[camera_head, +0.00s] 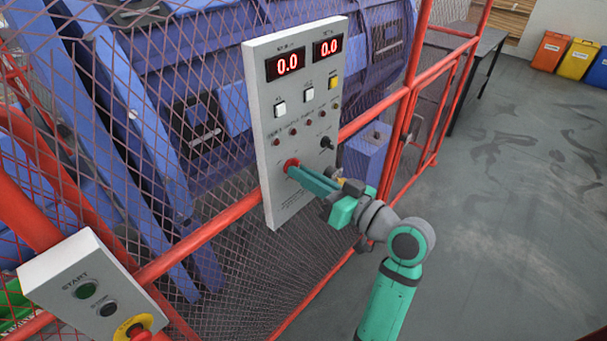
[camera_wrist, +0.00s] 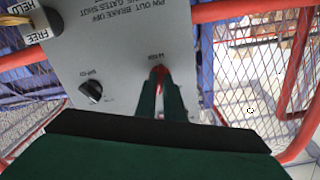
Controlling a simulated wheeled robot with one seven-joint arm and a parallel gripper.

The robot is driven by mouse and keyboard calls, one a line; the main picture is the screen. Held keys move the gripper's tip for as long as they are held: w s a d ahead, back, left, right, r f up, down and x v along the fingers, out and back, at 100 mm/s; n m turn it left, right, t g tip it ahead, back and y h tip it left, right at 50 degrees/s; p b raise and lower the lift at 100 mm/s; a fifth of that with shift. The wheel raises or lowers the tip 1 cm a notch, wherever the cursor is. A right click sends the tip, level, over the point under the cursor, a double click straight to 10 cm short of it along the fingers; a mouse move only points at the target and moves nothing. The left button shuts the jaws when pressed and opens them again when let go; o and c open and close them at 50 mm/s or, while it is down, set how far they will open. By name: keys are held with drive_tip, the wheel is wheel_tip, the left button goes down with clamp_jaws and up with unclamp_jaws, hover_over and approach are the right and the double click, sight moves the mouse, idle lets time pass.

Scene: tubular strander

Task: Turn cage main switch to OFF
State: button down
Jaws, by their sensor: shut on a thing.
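A grey control panel (camera_head: 300,60) hangs on the red-framed mesh fence. A red switch knob (camera_head: 290,163) sits low on its left side. My gripper (camera_head: 297,171) reaches in from the right, its fingers shut on the knob. In the wrist view, the two green fingers straddle the red knob (camera_wrist: 160,72), with small lettering by it that I cannot read surely. The fingers cover much of the knob, so I cannot tell its position. A black knob (camera_head: 326,142) is to its right; it also shows in the wrist view (camera_wrist: 91,91).
The panel has two red displays reading 0.0 (camera_head: 287,64), push buttons (camera_head: 308,95) and small lamps. A START box (camera_head: 90,285) with a yellow-ringed red button stands at lower left. Blue machinery is behind the mesh (camera_head: 180,230). Open floor (camera_head: 500,220) lies to the right.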

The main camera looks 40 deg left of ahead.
drive_tip(key=n, duration=1.2)
drive_tip(key=shift+n, duration=0.4)
idle(0.3)
drive_tip(key=c, duration=1.9)
unclamp_jaws()
drive_tip(key=shift+o, duration=0.2)
drive_tip(key=shift+d, duration=0.15)
drive_tip(key=d, duration=1)
drive_tip(key=shift+s+d, duration=0.3)
drive_tip(key=shift+s, duration=0.1)
